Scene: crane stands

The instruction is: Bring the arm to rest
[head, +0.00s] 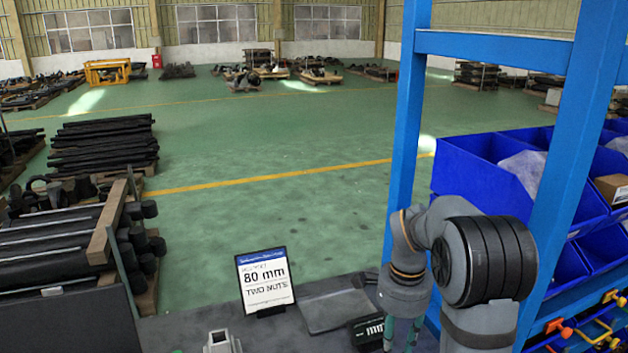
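My arm (485,260) rises at the lower right of the head view, in front of a blue shelf frame. It bends over to the left and then points down. My gripper (402,335) hangs below the wrist, with greenish fingers at the bottom edge of the picture. The fingertips are low in the frame and partly cut off, so I cannot tell whether it is open or shut. I see nothing clearly held in it.
A sign reading "80 mm TWO NUTS" (265,280) stands on the dark bench (180,330). Blue bins (485,175) fill the rack (405,120) at right.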

